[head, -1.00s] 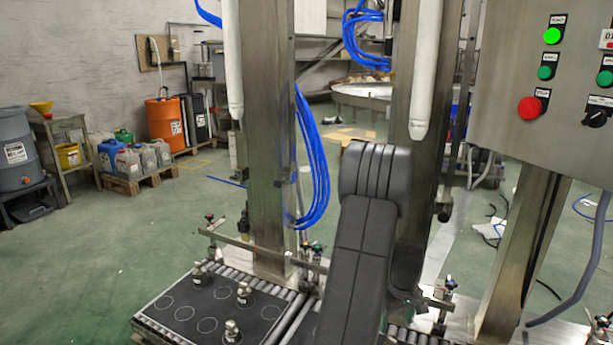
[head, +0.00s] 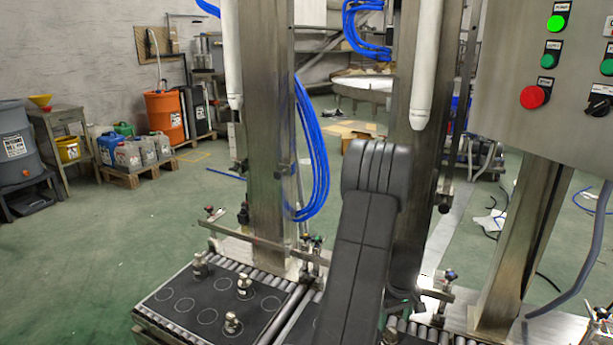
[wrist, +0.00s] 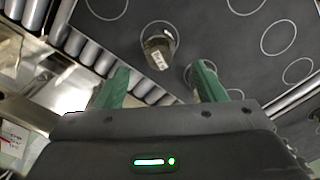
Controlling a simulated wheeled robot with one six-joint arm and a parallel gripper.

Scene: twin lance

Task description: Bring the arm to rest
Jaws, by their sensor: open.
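My arm (head: 362,250) rises in the middle foreground of the head view, a dark grey link in front of the steel columns. Its gripper end is hidden there. In the wrist view my gripper (wrist: 160,88) is open, its two green fingers apart with nothing between them. Beyond the fingertips a small metal-and-glass bottle (wrist: 158,50) stands on a dark mat with printed circles (wrist: 215,40). The bottle is apart from the fingers. In the head view the mat (head: 183,305) bears three small bottles, one of them at its front (head: 232,323).
A roller conveyor (head: 255,275) runs around the mat. Two steel columns, one at the left (head: 265,150), stand close behind my arm. A control panel (head: 550,80) fills the upper right. Blue hoses (head: 315,150) hang by the left column. The green floor at the left is open.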

